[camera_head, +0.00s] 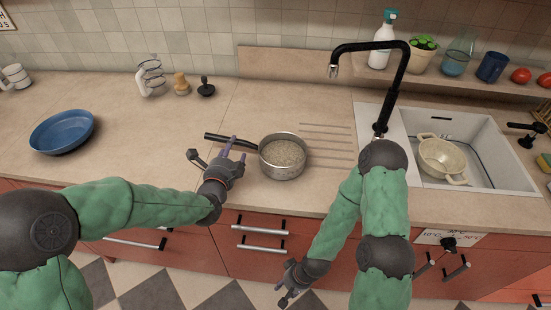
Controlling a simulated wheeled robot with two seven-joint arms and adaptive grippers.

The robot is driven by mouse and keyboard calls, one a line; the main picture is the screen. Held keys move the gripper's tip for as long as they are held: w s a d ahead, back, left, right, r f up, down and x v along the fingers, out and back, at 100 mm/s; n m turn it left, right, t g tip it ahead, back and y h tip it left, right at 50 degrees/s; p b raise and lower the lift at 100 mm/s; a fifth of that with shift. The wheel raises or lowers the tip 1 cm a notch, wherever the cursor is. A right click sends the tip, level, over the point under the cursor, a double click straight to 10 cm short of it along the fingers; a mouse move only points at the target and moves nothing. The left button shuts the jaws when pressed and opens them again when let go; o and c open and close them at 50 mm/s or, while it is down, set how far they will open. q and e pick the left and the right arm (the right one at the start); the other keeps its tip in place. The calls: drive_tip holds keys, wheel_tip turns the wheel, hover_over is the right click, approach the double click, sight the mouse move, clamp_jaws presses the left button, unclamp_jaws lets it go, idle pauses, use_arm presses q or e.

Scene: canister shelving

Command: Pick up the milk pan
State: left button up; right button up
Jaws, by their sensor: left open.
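The milk pan (284,173) is a small steel pan with pale grainy contents. It stands upright on the counter, left of the ribbed draining area. Its dark handle points left and slightly back. My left gripper (217,155) is open at the handle, with its fingers apart close to it. One purplish finger overlaps the handle in the picture; I cannot tell whether it touches. My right gripper (283,291) hangs low in front of the drawers, away from the pan. Its fingers are too small to tell whether they are open.
The sink (490,150) at the right holds a cream pot (442,159). A black faucet (390,85) rises beside it. The counter left of the pan is mostly clear.

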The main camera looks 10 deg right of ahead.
sight(236, 144)
use_arm(q)
drive_tip(key=x, duration=0.2)
drive_tip(key=b+x, duration=0.1)
drive_tip(key=shift+w+d+f, duration=0.25)
drive_tip(key=shift+w+d, duration=0.15)
drive_tip(key=shift+w, duration=0.3)
clamp_jaws()
drive_tip(key=shift+w+r, duration=0.1)
drive_tip(key=shift+r, duration=0.2)
